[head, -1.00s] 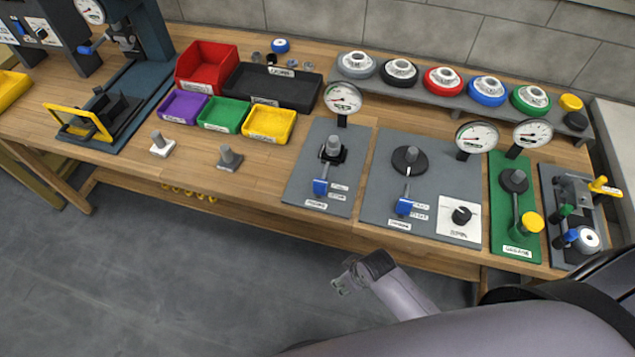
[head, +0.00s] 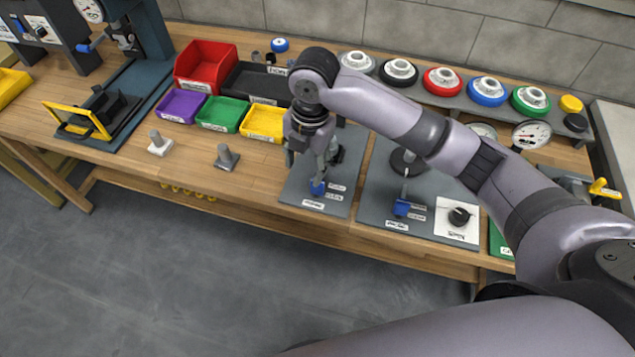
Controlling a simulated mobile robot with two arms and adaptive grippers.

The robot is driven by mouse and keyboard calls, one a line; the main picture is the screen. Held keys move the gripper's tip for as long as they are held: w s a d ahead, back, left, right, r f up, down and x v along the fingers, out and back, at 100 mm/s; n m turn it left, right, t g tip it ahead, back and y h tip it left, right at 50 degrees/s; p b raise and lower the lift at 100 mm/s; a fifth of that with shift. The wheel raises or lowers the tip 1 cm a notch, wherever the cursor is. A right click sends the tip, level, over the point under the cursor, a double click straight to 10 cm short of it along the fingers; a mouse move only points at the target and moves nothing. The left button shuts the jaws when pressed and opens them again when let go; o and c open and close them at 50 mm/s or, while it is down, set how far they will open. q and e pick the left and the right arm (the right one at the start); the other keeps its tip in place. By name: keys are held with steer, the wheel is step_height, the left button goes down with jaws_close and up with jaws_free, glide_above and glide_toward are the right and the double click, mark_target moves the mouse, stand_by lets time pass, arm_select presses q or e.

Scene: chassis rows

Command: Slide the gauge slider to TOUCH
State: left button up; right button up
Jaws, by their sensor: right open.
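A blue slider (head: 318,188) sits on the left grey plate (head: 297,188), beside two small white labels too small to read surely. A second blue slider (head: 402,208) sits on the middle grey plate (head: 378,208), also with two small labels. Which of them is the gauge slider I cannot tell. My right gripper (head: 307,166) is open, pointing down over the left plate, just above and behind the first slider. Whether its right finger touches the slider or the post there is unclear. My arm hides the left plate's dial gauge. My left gripper is not in view.
A dark knob (head: 459,216) on a white square lies to the right. Yellow (head: 264,124) and green (head: 222,116) bins stand behind and left. Two small posts on bases, one grey (head: 226,157), stand left of the plate. A shelf of colored discs runs along the back.

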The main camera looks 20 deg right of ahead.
steer(key=w+d+r+n+h, duration=0.1)
steer(key=w+d+r+n, duration=0.1)
steer(key=w+d+r, duration=0.15)
steer(key=p, duration=0.3)
glide_toward(317, 189)
steer(key=f, duration=0.3)
steer(key=w+f, duration=0.1)
steer(key=f, duration=0.5)
steer(key=shift+w+d+f, duration=0.15)
steer(key=shift+d+f, duration=0.05)
steer(key=shift+f, duration=0.05)
jaws_close()
